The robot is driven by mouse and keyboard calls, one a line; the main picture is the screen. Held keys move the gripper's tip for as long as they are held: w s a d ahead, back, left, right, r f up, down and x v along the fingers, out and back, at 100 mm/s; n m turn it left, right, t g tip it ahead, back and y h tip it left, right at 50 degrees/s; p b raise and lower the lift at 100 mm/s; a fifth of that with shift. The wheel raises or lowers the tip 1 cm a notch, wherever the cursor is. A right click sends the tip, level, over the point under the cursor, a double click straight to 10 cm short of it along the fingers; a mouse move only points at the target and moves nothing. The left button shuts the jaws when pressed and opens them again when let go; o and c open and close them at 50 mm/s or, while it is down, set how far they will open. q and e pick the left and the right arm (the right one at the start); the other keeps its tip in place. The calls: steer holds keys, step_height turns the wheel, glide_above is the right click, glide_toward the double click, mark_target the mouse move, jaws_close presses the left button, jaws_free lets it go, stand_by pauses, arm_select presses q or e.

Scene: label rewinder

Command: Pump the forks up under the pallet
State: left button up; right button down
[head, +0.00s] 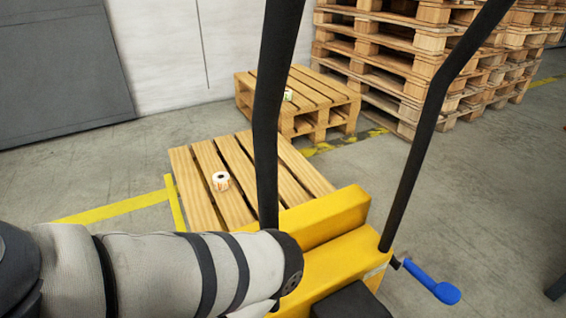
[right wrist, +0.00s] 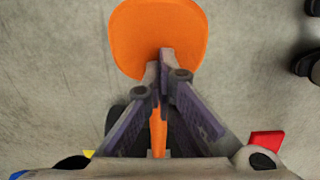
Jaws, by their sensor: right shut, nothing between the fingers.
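The pallet (head: 208,184) lies low on the floor in the head view, with a small label roll (head: 221,181) on its boards. A yellow lift truck body (head: 322,219) stands against its near end, with two black uprights (head: 268,110). The forks are hidden. A blue-gripped lever (head: 435,283) sticks out at the truck's right. My left arm crosses the lower left, and its gripper is out of sight. In the right wrist view my right gripper (right wrist: 165,68) is shut and empty, its tips over an orange rounded pad (right wrist: 150,30). I cannot tell whether they touch.
A second pallet (head: 312,95) with another roll (head: 287,95) stands behind. Tall pallet stacks (head: 420,60) rise at the back right. Yellow tape (head: 120,208) marks the floor. Bare floor (head: 490,180) lies to the right.

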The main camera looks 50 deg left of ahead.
arm_select(q)
step_height(320, 180, up, 8)
steer(key=w+t+p, duration=0.1)
steer(key=w+p, duration=0.1)
steer(key=p, duration=0.7)
steer(key=shift+w, duration=0.2)
arm_select(e)
step_height(320, 180, up, 14)
steer(key=shift+d+r, duration=0.15)
arm_select(q)
steer(key=shift+r, duration=0.1)
